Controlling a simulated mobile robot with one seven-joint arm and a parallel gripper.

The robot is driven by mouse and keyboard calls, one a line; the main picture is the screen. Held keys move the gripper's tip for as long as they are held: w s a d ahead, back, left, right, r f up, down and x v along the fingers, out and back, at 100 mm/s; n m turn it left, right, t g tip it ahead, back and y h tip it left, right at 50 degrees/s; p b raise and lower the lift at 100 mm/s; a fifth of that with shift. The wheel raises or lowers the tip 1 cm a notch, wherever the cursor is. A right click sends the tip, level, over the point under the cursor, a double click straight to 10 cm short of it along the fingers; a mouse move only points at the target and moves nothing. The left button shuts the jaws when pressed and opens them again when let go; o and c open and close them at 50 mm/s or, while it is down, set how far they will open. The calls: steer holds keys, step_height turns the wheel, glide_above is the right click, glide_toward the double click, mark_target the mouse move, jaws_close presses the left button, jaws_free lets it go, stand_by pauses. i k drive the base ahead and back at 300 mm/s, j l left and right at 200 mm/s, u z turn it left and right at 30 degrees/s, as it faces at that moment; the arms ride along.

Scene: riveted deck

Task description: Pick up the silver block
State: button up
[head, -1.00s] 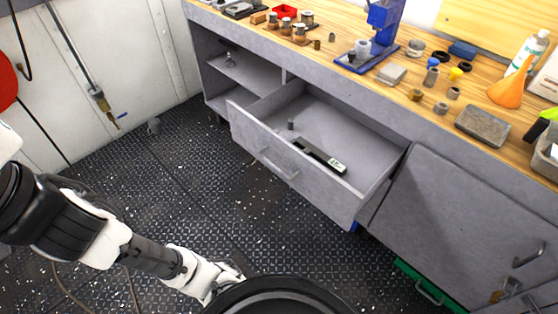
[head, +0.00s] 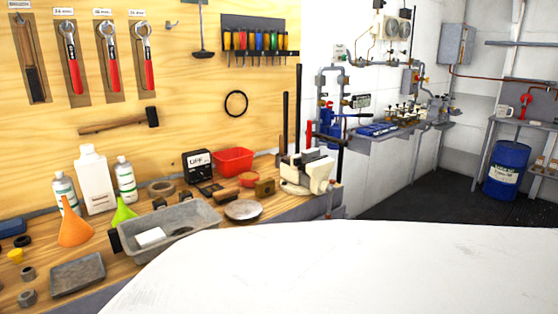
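An orange funnel (head: 74,231), white bottles (head: 95,180), a red bin (head: 233,160) and a bench vise (head: 307,172) crowd the bench (head: 125,262). A blue drum (head: 507,170) stands at the far right. Dark floor (head: 430,198) shows before it.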

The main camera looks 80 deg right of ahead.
mark_target(307, 155)
steer(key=z, duration=2.65)
steer(key=i+l+u, duration=0.15)
steer(key=i+l, duration=0.2)
steer(key=i+l+u, duration=0.15)
steer(key=i+l, duration=0.15)
steer(key=l, duration=0.15)
steer(key=i+l+u, duration=0.15)
steer(key=l, duration=0.35)
steer(key=i+l+u, duration=0.1)
steer(key=i+l, duration=0.4)
steer(key=i+l+u, duration=0.15)
steer(key=i+l, duration=0.35)
steer(key=l, duration=0.25)
